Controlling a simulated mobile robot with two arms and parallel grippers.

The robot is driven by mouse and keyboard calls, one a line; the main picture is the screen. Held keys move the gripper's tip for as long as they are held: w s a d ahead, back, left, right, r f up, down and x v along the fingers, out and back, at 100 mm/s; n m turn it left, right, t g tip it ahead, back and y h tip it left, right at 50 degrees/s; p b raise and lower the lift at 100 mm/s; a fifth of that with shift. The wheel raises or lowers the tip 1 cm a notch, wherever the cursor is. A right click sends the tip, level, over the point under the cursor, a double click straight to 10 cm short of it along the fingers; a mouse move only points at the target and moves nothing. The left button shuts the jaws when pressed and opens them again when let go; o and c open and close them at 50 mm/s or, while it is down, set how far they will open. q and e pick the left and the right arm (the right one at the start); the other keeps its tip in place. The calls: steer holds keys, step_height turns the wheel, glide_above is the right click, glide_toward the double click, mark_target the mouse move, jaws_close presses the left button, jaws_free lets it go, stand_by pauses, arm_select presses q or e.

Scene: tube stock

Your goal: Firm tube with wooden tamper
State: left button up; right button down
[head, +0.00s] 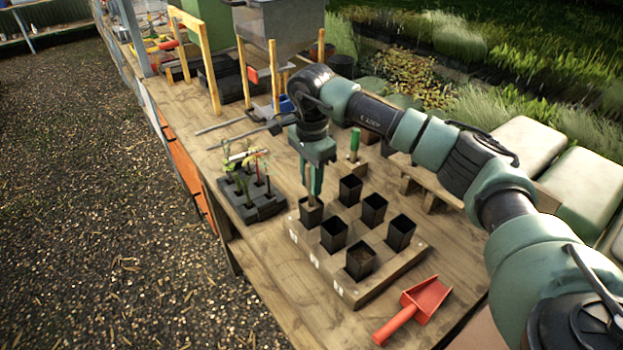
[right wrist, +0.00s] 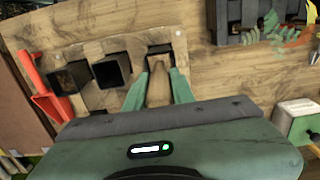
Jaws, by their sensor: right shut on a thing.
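My right gripper (head: 313,188) is shut on the wooden tamper (head: 311,201) and points straight down. The tamper's lower end is at the mouth of the far-left black square tube (head: 309,215); how deep it reaches is hidden. In the right wrist view the tamper (right wrist: 158,88) stands between the green fingers (right wrist: 158,90), with the black tube (right wrist: 160,49) just beyond it. The tube stands in the wooden rack (head: 345,285) with several others. The nearest tube (head: 361,260) has brown soil in it. My left gripper is not in view.
A red scoop (head: 412,308) lies right of the rack. A dark tray of seedlings (head: 262,208) stands to the left. A green-handled tool (head: 355,143) stands in a wooden block behind. Wooden frames and a grey bin (head: 290,25) fill the bench's far end.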

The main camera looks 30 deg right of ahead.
steer(key=shift+w+r+p, duration=0.1)
steer(key=shift+r+p, duration=0.25)
steer(key=shift+r, duration=0.35)
steer(key=shift+r+p, duration=2.7)
steer(key=shift+r, duration=2)
